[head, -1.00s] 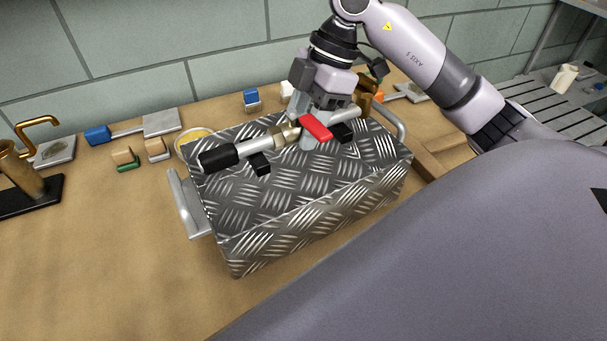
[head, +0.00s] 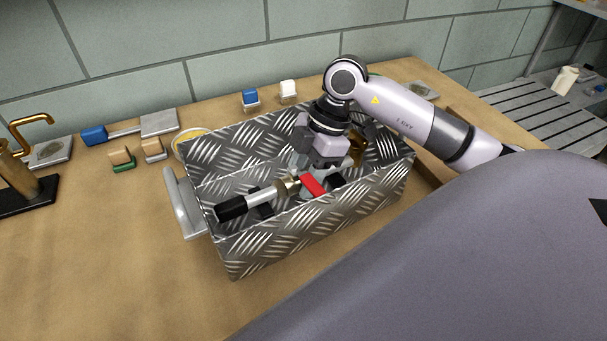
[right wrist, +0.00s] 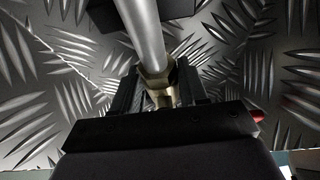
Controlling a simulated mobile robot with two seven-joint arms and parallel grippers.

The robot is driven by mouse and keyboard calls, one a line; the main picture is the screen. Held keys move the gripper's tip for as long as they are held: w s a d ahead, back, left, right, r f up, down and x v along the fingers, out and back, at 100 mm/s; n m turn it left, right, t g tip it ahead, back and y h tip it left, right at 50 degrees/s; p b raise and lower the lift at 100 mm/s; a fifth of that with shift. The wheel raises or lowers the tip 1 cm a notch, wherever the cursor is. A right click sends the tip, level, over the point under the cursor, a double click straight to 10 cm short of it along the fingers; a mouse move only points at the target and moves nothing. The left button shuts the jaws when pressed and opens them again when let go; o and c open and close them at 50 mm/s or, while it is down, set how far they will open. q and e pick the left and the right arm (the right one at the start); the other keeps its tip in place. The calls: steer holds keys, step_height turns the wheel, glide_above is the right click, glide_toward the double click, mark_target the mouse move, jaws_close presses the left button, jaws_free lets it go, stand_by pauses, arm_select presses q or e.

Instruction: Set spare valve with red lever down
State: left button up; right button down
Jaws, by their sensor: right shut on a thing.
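The spare valve (head: 264,194) is a silver pipe with a black end at the left, a brass body and a red lever (head: 313,186). My right gripper (head: 303,176) is shut on it around the brass body and holds it lying low within the diamond-plate metal box (head: 310,230). In the right wrist view the brass body (right wrist: 157,80) sits between the fingers, with the pipe running up from it. Black blocks (head: 262,206) are under or beside the pipe. I cannot tell whether the valve touches them. My left gripper is not in view.
A brass tap (head: 18,165) stands far left. The front left of the wooden bench (head: 120,250) is clear.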

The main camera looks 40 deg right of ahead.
steer(key=shift+f, duration=0.1)
steer(key=c, duration=0.6)
jaws_free()
steer(key=shift+r, duration=0.25)
steer(key=p+v, duration=0.1)
steer(key=v, duration=1)
steer(key=shift+d+r, duration=0.15)
steer(key=shift+r, duration=0.25)
